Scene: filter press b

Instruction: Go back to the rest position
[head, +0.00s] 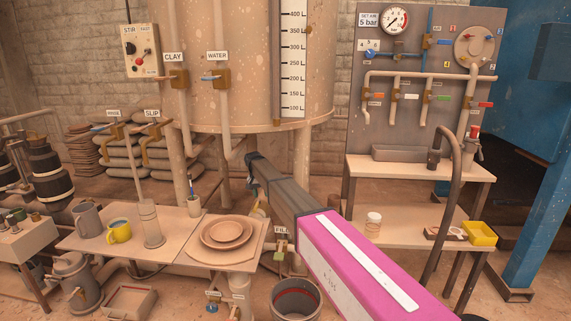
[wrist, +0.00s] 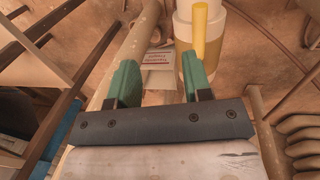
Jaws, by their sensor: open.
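My gripper (wrist: 159,80) shows in the wrist view with its two green fingers spread apart and nothing between them. Beyond the right finger is a pale pipe fitting with a yellow handle (wrist: 200,30); I cannot tell whether the finger touches it. A small white sign with red lettering (wrist: 160,64) shows between the fingers, farther off. In the head view my pink and dark grey arm reaches from the lower right toward the big tank (head: 240,90). My fingers cannot be made out there.
A bucket (head: 296,301) stands on the floor below my arm. At right are a gauge panel (head: 420,60), a bench (head: 420,170) and a yellow bin (head: 479,234).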

